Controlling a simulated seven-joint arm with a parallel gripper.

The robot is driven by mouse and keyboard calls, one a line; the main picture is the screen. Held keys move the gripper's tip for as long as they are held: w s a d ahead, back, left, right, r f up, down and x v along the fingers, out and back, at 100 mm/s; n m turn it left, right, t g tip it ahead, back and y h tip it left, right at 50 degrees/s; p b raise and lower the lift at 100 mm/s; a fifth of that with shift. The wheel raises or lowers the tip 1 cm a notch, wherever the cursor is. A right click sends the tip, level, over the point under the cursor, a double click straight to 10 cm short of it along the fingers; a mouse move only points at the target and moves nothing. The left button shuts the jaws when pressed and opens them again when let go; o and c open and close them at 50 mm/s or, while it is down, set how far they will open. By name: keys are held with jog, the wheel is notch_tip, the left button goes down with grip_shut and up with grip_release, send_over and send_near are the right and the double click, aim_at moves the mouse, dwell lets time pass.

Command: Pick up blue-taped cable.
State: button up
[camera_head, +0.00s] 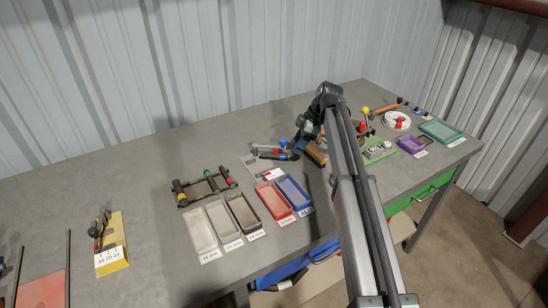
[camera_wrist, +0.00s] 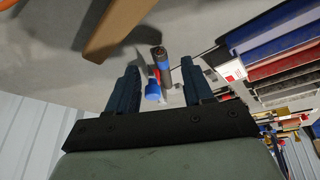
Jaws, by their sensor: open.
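My gripper (camera_wrist: 160,66) is open in the wrist view, with its two dark fingers apart. A dark cable end with a blue band (camera_wrist: 163,64) shows in the gap between the fingertips, and neither finger is clearly touching it. A blue cable end (camera_wrist: 152,88) and a small red piece show beside it. In the head view my gripper (camera_head: 301,143) is just right of a small group of cables. A dark cable with a blue end (camera_head: 270,156) lies there, and a blue-ended grey one (camera_head: 265,147) is behind it. Which of these matches the wrist view is unclear.
A brown block (camera_head: 316,153) is close to my gripper; it looms in the wrist view (camera_wrist: 115,28). Red (camera_head: 273,202) and blue (camera_head: 293,192) trays stand in front.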

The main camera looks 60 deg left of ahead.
aim_at(291, 161)
jog(key=shift+x, duration=2.95)
jog(key=shift+s+a, duration=0.15)
jog(key=shift+c, duration=0.4)
grip_shut()
